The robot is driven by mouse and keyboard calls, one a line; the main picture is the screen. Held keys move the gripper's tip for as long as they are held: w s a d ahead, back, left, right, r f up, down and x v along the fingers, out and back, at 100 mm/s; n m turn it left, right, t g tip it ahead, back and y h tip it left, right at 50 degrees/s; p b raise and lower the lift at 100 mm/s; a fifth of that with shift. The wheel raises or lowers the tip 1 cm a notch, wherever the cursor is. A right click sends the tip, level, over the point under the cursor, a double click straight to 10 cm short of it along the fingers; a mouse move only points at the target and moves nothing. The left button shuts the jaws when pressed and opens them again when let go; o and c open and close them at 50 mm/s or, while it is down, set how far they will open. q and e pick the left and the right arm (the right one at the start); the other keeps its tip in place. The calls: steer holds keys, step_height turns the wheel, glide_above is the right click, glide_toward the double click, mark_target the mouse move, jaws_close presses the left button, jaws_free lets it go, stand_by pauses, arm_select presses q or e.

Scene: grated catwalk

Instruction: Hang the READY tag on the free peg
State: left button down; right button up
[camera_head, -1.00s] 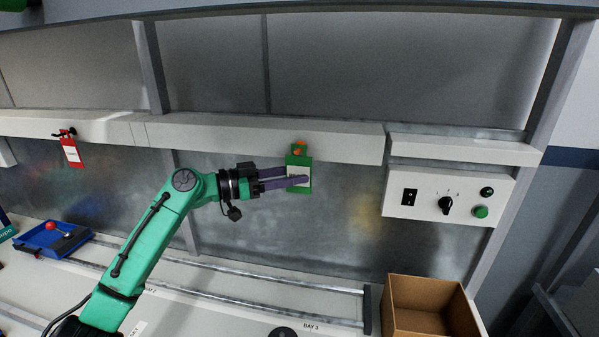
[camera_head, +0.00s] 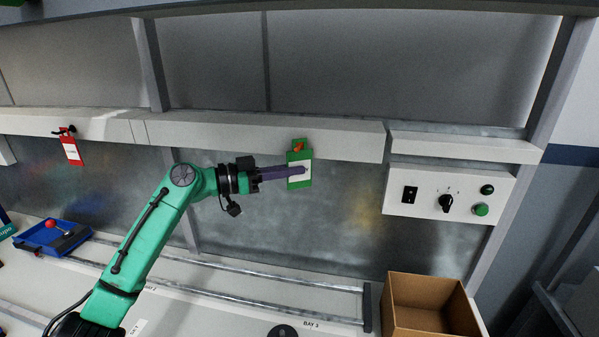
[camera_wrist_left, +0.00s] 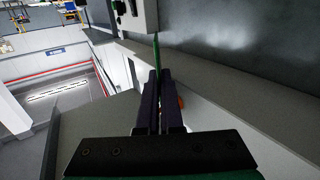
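The green READY tag (camera_head: 293,184), with a white label, is upright and slightly tilted at the front of the white ledge in the head view. An orange peg (camera_head: 298,147) shows at its top; I cannot tell whether it passes through the tag's hole. My left gripper (camera_head: 302,170) comes from the left with its purple fingers closed on the tag, one finger across its face. In the left wrist view the fingers (camera_wrist_left: 160,100) are close together, with the tag's thin green edge (camera_wrist_left: 157,50) between them. My right gripper is not in view.
A red tag (camera_head: 72,152) hangs from a dark peg on the ledge (camera_head: 220,138) at left. A switch box (camera_head: 425,200) is mounted to the right. Below are an open cardboard box (camera_head: 400,300), a blue tray (camera_head: 38,240) and metal rails (camera_head: 240,287).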

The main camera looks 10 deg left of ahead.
arm_select(q)
steer(key=shift+s+f, duration=0.1)
steer(key=shift+s, duration=0.05)
steer(key=shift+s+b, duration=0.5)
steer(key=shift+s, duration=0.2)
steer(key=shift+s+r, duration=0.3)
steer(key=shift+s, duration=0.25)
steer(key=shift+s+r, duration=0.3)
steer(key=shift+s, duration=0.2)
steer(key=shift+b, duration=0.35)
steer(key=shift+s+b, duration=1.5)
steer(key=shift+s, duration=0.75)
